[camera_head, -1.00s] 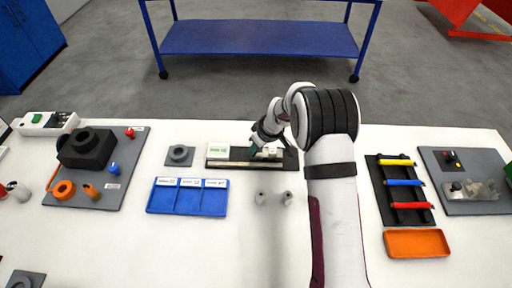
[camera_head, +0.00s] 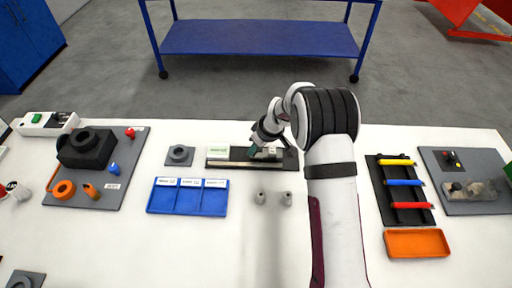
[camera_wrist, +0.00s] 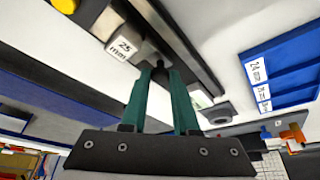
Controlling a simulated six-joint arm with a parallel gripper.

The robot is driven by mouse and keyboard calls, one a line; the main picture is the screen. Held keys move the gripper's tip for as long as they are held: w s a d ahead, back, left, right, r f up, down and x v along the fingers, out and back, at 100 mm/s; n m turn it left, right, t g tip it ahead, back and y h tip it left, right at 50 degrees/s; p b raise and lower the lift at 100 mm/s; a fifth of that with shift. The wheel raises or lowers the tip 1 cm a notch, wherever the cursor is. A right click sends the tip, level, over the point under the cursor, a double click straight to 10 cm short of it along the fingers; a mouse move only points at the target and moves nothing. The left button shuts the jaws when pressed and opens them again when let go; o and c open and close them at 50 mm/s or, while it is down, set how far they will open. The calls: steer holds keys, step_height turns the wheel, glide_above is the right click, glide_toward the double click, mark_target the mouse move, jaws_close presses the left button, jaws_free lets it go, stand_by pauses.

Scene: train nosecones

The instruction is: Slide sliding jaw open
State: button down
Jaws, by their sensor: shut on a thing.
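The jaw fixture is a dark base (camera_head: 290,158) with a light rail along its front, at the back middle of the white table. My gripper (camera_head: 254,151) is low over the fixture. In the wrist view a grey block with a "25 mm" label (camera_wrist: 124,47) sits on the fixture, beside a dark knob (camera_wrist: 162,73). The teal fingers of my gripper (camera_wrist: 161,78) are closed around this knob, which appears to belong to the sliding jaw. The fingers and the arm partly hide the jaw, so its exact opening cannot be told.
A blue three-part tray (camera_head: 188,211) and two small grey pegs (camera_head: 274,198) are in front of the fixture. A grey square block with a ring (camera_head: 179,156) stands to its left. A black rack with coloured bars (camera_head: 402,216) and an orange tray (camera_head: 416,254) are at the right.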

mark_target(246, 159)
stand_by(0.4)
steer(key=shift+a, duration=1.55)
steer(key=c, duration=0.9)
jaws_free()
steer(key=v, duration=1.5)
steer(key=shift+s+d+r, duration=0.1)
steer(key=shift+r, duration=0.3)
